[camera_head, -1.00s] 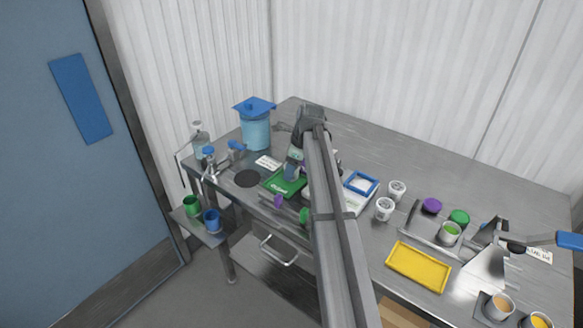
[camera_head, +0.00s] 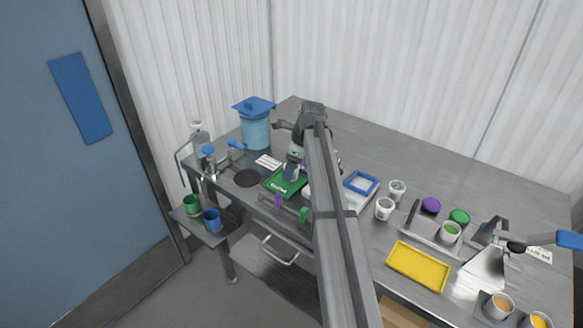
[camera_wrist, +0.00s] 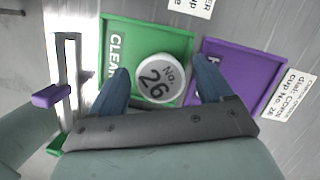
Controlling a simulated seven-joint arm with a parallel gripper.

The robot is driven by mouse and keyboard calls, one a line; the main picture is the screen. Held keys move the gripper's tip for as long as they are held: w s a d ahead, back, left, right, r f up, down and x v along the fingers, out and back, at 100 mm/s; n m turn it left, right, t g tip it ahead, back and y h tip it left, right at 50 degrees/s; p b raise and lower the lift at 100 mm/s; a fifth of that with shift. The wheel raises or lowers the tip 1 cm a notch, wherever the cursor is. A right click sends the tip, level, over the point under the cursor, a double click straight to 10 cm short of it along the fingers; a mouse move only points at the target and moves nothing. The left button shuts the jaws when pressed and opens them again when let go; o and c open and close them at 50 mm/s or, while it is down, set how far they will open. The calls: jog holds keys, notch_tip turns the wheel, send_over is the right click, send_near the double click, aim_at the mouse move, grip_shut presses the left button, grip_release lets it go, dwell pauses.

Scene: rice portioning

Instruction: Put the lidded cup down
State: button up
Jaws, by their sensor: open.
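My gripper (camera_wrist: 161,68) is open, with one blue finger on each side of the cup and a small gap showing at each side. In the head view my gripper (camera_head: 291,172) is low over the green mat (camera_head: 277,183), and the cup cannot be made out there.
A scale (camera_head: 361,184) with a blue frame and white lidded cups (camera_head: 384,208) stand right of my arm. A yellow tray (camera_head: 418,266) lies near the front edge. A blue-lidded container (camera_head: 256,128) stands behind. A rail with a purple tab (camera_wrist: 50,95) runs beside the green mat.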

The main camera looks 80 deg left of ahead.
jog(key=v, duration=1.1)
jog(key=shift+r, duration=0.2)
